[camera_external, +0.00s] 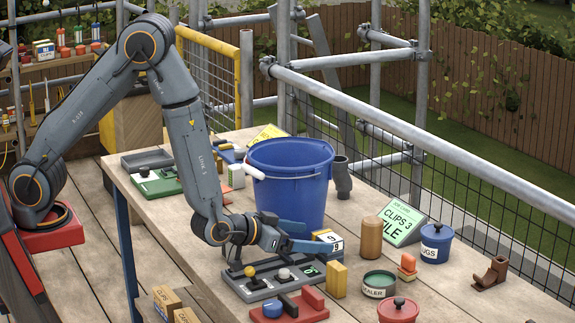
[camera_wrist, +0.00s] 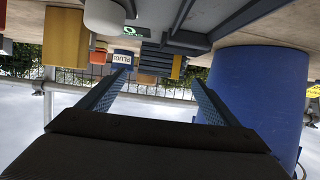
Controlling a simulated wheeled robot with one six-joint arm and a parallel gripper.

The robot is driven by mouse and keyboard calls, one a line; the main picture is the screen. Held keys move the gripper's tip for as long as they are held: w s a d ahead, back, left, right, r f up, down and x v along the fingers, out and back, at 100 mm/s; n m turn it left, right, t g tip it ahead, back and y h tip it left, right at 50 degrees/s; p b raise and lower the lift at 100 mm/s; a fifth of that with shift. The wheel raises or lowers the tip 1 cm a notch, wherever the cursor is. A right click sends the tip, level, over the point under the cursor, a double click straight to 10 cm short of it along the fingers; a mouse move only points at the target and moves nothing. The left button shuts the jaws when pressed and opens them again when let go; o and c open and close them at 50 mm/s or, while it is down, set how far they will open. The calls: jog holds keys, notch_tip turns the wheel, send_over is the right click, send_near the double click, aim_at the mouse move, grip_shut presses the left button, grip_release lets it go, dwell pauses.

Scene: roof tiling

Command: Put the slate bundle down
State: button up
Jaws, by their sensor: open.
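My gripper (camera_external: 308,236) is low over the workbench, in front of the blue bucket, with its fingers spread. In the wrist view the two fingers of my gripper (camera_wrist: 158,77) stand wide apart with nothing clamped between them. A dark, striped block with a yellow band (camera_wrist: 164,66), which looks like the slate bundle, shows beyond and between the fingertips, apart from them. In the external view a small block with number labels (camera_external: 329,238) sits by the fingertips, partly hidden by them. I cannot tell whether it is the same thing.
The blue bucket (camera_external: 290,185) stands close behind my gripper. A grey control panel with knobs (camera_external: 262,290) lies in front. A yellow block (camera_external: 336,280), brown cylinder (camera_external: 371,238), sealer tin (camera_external: 379,284) and plugs pot (camera_external: 436,242) stand to the right. Bare wood shows at the bench's left.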

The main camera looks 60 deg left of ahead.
aim_at(321, 238)
jog(key=shift+p+x, duration=0.8)
jog(key=shift+x, duration=2.3)
jog(key=c, duration=1.6)
